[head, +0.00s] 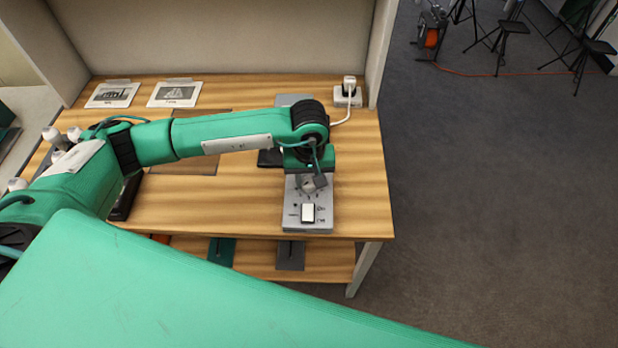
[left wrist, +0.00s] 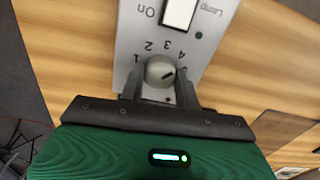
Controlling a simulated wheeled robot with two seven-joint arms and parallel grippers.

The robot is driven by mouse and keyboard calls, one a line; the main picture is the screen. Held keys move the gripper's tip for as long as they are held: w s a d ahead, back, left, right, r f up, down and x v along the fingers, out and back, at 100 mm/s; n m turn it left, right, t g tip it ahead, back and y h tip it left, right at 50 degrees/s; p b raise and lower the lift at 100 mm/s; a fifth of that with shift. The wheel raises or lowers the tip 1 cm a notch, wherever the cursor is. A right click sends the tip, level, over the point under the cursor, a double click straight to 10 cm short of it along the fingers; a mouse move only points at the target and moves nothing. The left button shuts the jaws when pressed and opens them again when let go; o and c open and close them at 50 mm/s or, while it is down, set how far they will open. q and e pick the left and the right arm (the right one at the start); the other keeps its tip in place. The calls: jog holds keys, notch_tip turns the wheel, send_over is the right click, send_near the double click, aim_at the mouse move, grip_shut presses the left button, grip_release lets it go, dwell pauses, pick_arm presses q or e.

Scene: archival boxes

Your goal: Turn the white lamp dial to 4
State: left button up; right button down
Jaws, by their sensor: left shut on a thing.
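The grey lamp panel (head: 319,224) lies near the front right of the wooden desk, with a white switch (head: 308,213) on it. In the left wrist view the round dial (left wrist: 160,69) sits between the fingers of my left gripper (left wrist: 160,90), which is shut on it. The numbers 1 to 4 appear upside down around the dial; a fifth mark at its right is partly hidden. A dark mark on the knob points to the right, away from the 1, but its exact number is unclear. In the head view my left gripper (head: 310,181) covers much of the dial.
Two picture cards (head: 112,95) (head: 174,93) lie at the back of the desk (head: 250,215). A white plug (head: 348,86) with a cord stands at the back right. A low shelf (head: 330,262) lies under the front edge.

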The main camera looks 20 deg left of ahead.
aim_at(309, 181)
pick_arm(q)
jog(key=o, duration=1)
jog(key=shift+r, duration=0.1)
jog(key=shift+r, duration=0.25)
jog(key=shift+r+b, duration=1.45)
jog(key=shift+r, duration=5.1)
pick_arm(e)
jog(key=shift+w+f, duration=0.35)
jog(key=shift+w, duration=0.4)
jog(key=shift+w+f, duration=0.3)
jog(key=shift+w, duration=0.4)
